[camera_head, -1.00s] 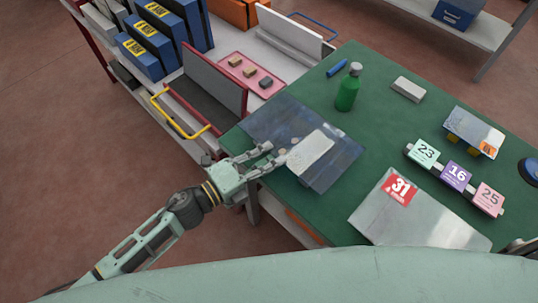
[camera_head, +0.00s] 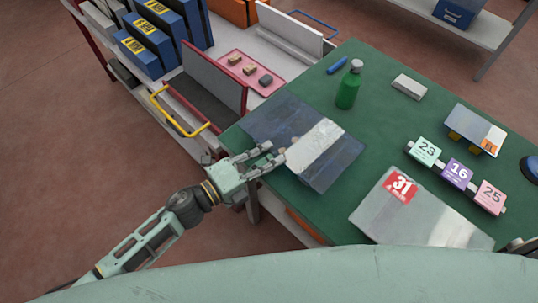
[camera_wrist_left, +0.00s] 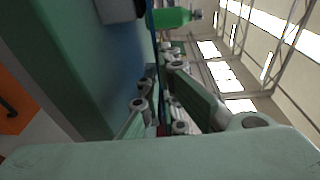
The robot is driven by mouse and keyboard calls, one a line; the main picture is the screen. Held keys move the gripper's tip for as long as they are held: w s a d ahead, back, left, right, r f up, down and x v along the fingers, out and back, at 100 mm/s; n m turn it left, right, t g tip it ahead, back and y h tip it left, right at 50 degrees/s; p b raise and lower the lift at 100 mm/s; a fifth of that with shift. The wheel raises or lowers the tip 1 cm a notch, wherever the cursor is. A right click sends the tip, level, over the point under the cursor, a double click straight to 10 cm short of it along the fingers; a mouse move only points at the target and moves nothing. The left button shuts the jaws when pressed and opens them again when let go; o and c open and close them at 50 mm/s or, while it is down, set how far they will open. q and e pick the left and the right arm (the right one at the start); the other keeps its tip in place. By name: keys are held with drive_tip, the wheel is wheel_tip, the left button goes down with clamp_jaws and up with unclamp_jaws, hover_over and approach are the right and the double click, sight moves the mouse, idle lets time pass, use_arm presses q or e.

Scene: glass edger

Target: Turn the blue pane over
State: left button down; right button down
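The blue pane (camera_head: 333,165) lies on the green table, its left part reaching the table's left edge. It is dark, see-through blue with a bright streaky reflection across its middle. My left gripper (camera_head: 277,154) is at the pane's near left edge, with its two fingers apart. In the left wrist view the left gripper (camera_wrist_left: 165,108) has a finger on either side of a thin blue edge, seen nearly edge-on. Whether the fingers touch the pane is not clear. My right gripper is out of view.
A green bottle (camera_head: 348,88) stands behind the blue pane. Numbered blocks (camera_head: 457,175) stand to the right.

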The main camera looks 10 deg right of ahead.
use_arm(q)
drive_tip(key=shift+f+b, duration=0.3)
drive_tip(key=shift+f, duration=0.1)
drive_tip(key=c, duration=1.9)
unclamp_jaws()
drive_tip(key=shift+o, duration=0.2)
drive_tip(key=shift+f, duration=0.15)
drive_tip(key=v, duration=1.2)
